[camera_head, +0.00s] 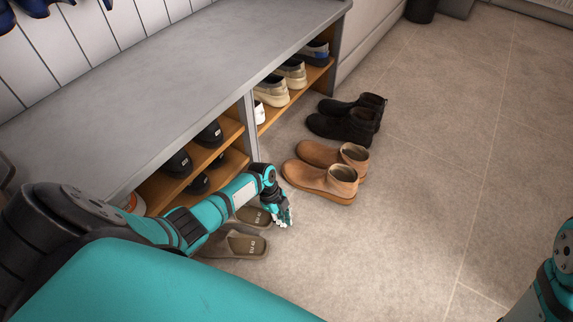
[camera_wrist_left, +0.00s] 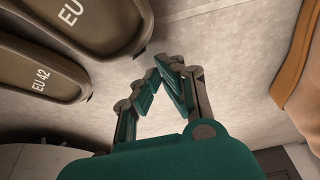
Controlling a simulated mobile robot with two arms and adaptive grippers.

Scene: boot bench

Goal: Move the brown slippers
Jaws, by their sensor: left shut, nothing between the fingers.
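The brown slippers lie side by side on the floor in front of the bench. In the head view the nearer slipper (camera_head: 246,245) and the farther slipper (camera_head: 254,216) are partly covered by my left arm. My left gripper (camera_head: 286,222) is beside their heel ends, shut and empty. In the left wrist view the slippers (camera_wrist_left: 40,75) fill the upper left, with "EU 42" on an insole, and the fingers of my left gripper (camera_wrist_left: 168,68) meet over bare floor, apart from them. My right gripper is outside the view; only part of my right arm shows at the lower right.
Tan ankle boots (camera_head: 328,182) stand right of the slippers, and black boots (camera_head: 345,125) stand beyond them. The grey bench (camera_head: 170,90) has wooden shelves holding several shoes. The tiled floor (camera_head: 430,170) to the right is clear.

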